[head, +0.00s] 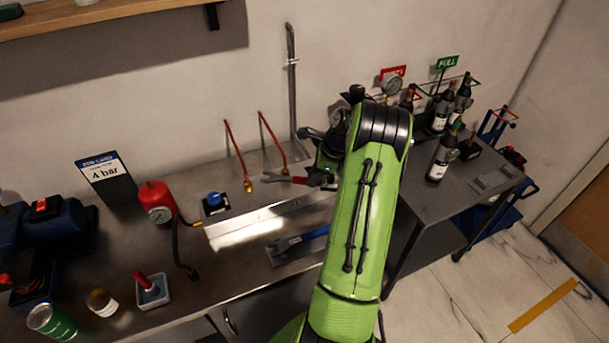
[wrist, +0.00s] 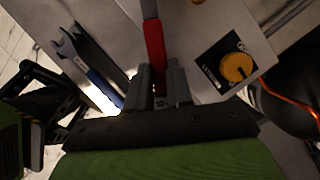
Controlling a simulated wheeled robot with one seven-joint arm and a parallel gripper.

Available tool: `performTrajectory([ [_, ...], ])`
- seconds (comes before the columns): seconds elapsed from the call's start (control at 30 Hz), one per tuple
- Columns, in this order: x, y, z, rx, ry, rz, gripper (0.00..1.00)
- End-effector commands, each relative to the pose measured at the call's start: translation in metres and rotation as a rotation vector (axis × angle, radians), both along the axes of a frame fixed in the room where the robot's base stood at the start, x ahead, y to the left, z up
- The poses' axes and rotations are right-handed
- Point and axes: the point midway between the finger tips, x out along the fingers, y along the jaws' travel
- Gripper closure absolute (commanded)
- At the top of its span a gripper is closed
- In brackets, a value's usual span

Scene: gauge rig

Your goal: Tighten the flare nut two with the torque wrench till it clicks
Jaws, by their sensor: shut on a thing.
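My gripper (head: 327,177) is shut on a red-handled wrench (head: 299,180), which I take as the torque wrench. In the wrist view the red handle (wrist: 154,45) stands between the two fingers (wrist: 162,88), and its head is out of the frame. In the head view the wrench points left, its jaw beside the right brass flare nut (head: 283,170) at the foot of a copper-red tube. I cannot tell whether the jaw is seated around it. The left brass flare nut (head: 248,186) is apart from the wrench. No number shows on either nut.
A blue-handled wrench (head: 308,236) lies on the bench front, also in the wrist view (wrist: 103,85). A yellow knob (wrist: 237,67) is right of my fingers. A blue knob (head: 214,199), a red gauge bottle (head: 157,200) and a "4 bar" card (head: 104,175) stand left. Bottles (head: 440,155) stand right.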

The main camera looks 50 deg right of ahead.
Motion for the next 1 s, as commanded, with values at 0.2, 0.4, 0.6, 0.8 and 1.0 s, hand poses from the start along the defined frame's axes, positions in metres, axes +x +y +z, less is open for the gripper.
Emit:
performTrajectory([
  [0.2,0.002,0.001,-0.003,0.000,0.000,0.000,1.00],
  [0.4,0.007,0.006,-0.018,0.002,0.001,0.001,1.00],
  [0.6,0.013,0.010,-0.032,0.001,0.001,-0.001,1.00],
  [0.8,0.015,0.012,-0.036,-0.001,-0.001,0.000,1.00],
  [1.0,0.015,0.012,-0.035,-0.001,-0.001,0.000,1.00],
])
